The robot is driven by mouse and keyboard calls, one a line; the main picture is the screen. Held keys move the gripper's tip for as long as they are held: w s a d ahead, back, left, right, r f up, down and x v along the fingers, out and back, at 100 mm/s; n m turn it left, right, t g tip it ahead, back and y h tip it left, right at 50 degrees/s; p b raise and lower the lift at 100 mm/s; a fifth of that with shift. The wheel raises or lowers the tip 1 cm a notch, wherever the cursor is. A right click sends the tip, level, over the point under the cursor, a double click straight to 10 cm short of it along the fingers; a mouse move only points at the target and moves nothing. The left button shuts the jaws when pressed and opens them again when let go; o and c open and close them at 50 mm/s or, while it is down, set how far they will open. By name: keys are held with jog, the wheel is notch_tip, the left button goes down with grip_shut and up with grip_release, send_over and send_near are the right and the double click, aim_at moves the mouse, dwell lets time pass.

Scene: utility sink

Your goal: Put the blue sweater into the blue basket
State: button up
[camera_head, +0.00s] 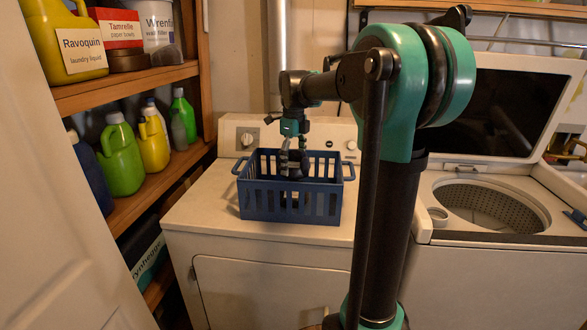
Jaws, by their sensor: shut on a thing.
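The blue basket (290,210) stands upright on top of the white dryer, with slotted sides and a handle at each end. My gripper (294,172) points down into the basket from above, near its middle, with its fingertips below the rim level. It is shut on a small dark bundle (296,168), which I take to be the blue sweater; its colour and shape are hard to make out. The basket's front wall partly hides what lies lower inside, so I cannot tell whether the bundle touches the floor of the basket.
A wooden shelf (150,82) with detergent bottles and boxes stands at the left. An open top-loading washer (490,207) stands at the right, its lid (500,110) raised. The dryer top (205,215) is clear left of the basket. A pale door edge (50,220) fills the left foreground.

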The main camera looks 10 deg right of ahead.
aim_at(294, 160)
jog(key=shift+f, duration=0.75)
jog(key=shift+f, duration=0.4)
jog(key=shift+f, duration=0.2)
jog(key=o, duration=1.1)
jog(key=shift+o, duration=0.2)
jog(key=shift+r, duration=0.1)
notch_tip(294, 160, up, 13)
